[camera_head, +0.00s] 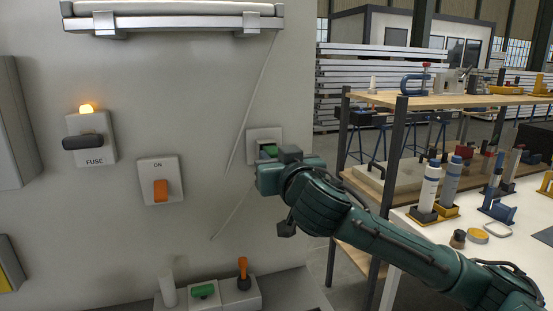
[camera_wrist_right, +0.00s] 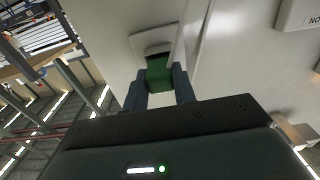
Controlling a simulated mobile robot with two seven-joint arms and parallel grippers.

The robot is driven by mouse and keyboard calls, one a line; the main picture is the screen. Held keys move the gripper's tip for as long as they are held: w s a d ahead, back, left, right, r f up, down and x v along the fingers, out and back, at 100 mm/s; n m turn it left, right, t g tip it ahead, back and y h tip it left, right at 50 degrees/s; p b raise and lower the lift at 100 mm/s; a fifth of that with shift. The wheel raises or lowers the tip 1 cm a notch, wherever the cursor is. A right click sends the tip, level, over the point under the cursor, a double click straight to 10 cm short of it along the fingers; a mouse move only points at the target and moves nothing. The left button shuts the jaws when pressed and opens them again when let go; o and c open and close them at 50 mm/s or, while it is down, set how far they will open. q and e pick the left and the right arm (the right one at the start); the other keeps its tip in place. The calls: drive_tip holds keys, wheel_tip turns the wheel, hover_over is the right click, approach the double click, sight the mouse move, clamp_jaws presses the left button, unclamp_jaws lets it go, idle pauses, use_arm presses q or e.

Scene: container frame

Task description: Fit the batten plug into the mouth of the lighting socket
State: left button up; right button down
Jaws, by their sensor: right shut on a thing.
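The lighting socket (camera_head: 253,134) is a pale square plate on the wall, partly hidden behind my right gripper (camera_head: 267,152). It also shows in the right wrist view (camera_wrist_right: 140,40), with a dark mouth just beyond the fingers. My right gripper (camera_wrist_right: 159,86) is shut on the green batten plug (camera_wrist_right: 159,75), which sits between the two fingers. A bit of the green plug (camera_head: 269,150) shows in the head view. The plug's far end is at the dark mouth; I cannot tell how far inside it is. My left gripper is not in view.
A batten light (camera_head: 180,22) is mounted above, with a thin cord (camera_head: 258,90) hanging near the socket. A fuse switch (camera_head: 90,140) and an orange ON switch (camera_head: 160,182) are left on the wall. A ledge below holds small fittings (camera_head: 203,291). Workbenches (camera_head: 440,100) stand right.

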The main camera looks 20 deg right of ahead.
drive_tip(key=shift+w+d+r, duration=0.1)
drive_tip(key=c, duration=1.1)
unclamp_jaws()
drive_tip(key=shift+w, duration=0.1)
drive_tip(key=shift+o, duration=0.2)
drive_tip(key=s+b, duration=0.1)
drive_tip(key=s, duration=1.2)
drive_tip(key=shift+d, duration=0.15)
drive_tip(key=shift+s, duration=0.1)
